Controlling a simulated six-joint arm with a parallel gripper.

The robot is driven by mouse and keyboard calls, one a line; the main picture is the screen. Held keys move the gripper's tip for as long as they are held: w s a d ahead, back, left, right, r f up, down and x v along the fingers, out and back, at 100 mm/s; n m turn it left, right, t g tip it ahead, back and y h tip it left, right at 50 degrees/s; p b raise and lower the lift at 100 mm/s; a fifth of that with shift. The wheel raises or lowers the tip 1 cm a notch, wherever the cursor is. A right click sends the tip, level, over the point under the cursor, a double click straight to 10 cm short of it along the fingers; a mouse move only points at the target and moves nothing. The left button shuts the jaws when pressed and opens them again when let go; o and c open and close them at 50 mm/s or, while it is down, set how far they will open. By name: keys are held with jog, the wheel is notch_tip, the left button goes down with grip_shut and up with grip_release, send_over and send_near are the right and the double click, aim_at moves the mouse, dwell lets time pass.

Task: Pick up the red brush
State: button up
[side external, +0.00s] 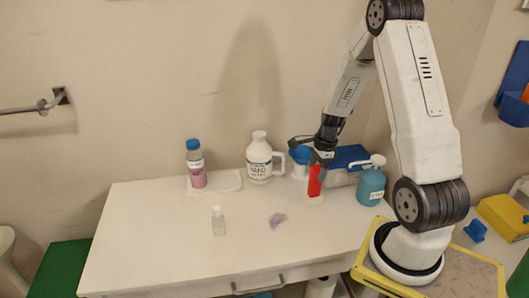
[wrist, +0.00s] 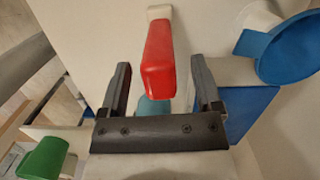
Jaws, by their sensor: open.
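The red brush (side external: 315,181) stands upright on the white table, its red handle up and a pale base below. In the wrist view its red handle (wrist: 159,55) shows between the two fingers, with a gap on each side. My gripper (side external: 323,158) is open, pointing down at the top of the handle. In the wrist view my gripper (wrist: 160,66) has its dark fingers apart, holding nothing. The gripper hides the top of the handle in the side view.
A teal pump bottle (side external: 371,185) stands close to the right, a blue box (side external: 345,158) behind. A blue-rimmed white cup (side external: 299,164) and a white jug (side external: 259,160) are to the left. A pink bottle (side external: 196,168) and a small clear bottle (side external: 218,221) stand farther left. The front table is mostly clear.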

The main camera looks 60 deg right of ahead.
aim_at(315, 185)
jog(key=shift+w+a+f, duration=0.15)
jog(key=shift+f, duration=1.15)
grip_shut()
